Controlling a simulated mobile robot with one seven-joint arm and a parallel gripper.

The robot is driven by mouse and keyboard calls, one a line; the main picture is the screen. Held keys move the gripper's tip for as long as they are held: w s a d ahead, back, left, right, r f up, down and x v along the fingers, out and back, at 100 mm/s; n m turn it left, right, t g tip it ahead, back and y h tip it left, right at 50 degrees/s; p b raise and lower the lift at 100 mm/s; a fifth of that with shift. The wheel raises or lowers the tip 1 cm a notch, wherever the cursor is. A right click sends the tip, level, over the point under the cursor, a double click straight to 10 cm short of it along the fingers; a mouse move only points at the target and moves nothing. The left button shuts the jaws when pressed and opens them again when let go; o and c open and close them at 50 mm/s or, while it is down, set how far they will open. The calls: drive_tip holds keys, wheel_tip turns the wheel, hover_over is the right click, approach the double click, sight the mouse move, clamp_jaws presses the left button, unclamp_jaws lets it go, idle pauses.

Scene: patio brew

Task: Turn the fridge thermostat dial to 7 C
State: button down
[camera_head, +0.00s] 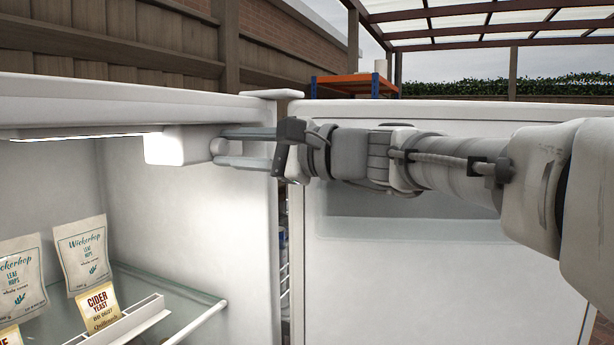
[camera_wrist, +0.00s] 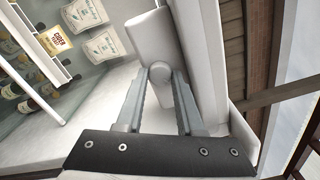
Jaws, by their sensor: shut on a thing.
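The fridge (camera_head: 190,215) stands open on the left, with a white thermostat housing (camera_head: 178,145) under its ceiling near the right wall. A round white dial (camera_head: 218,147) sits on the end of the housing that faces my gripper. My gripper (camera_head: 222,148) reaches in from the right with its two fingers at the dial. In the wrist view the dial (camera_wrist: 160,71) lies between the fingertips (camera_wrist: 161,76), and the housing (camera_wrist: 152,40) is behind it. The gripper is shut on the dial. I cannot read any dial marking or setting.
The open fridge door (camera_head: 400,270) stands behind my arm. Packets of leaf hops (camera_head: 82,255) and cider yeast (camera_head: 102,305) stand on a glass shelf (camera_head: 160,285) below the housing. Bottles (camera_wrist: 28,104) show lower in the fridge. The fridge's right wall is close to the fingers.

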drive_tip(key=n+b, duration=0.2)
drive_tip(key=b, duration=0.1)
drive_tip(key=n+b, duration=0.3)
drive_tip(key=shift+f+n, duration=0.2)
drive_tip(key=shift+n, duration=0.1)
drive_tip(key=n+b, duration=0.2)
drive_tip(key=n, duration=0.1)
drive_tip(key=n+b, duration=0.1)
drive_tip(key=b, duration=0.1)
drive_tip(key=shift+r+n, duration=0.25)
drive_tip(key=shift+n, duration=0.05)
drive_tip(key=c, duration=0.5)
unclamp_jaws()
drive_tip(key=shift+c, duration=0.2)
drive_tip(key=shift+r, duration=0.1)
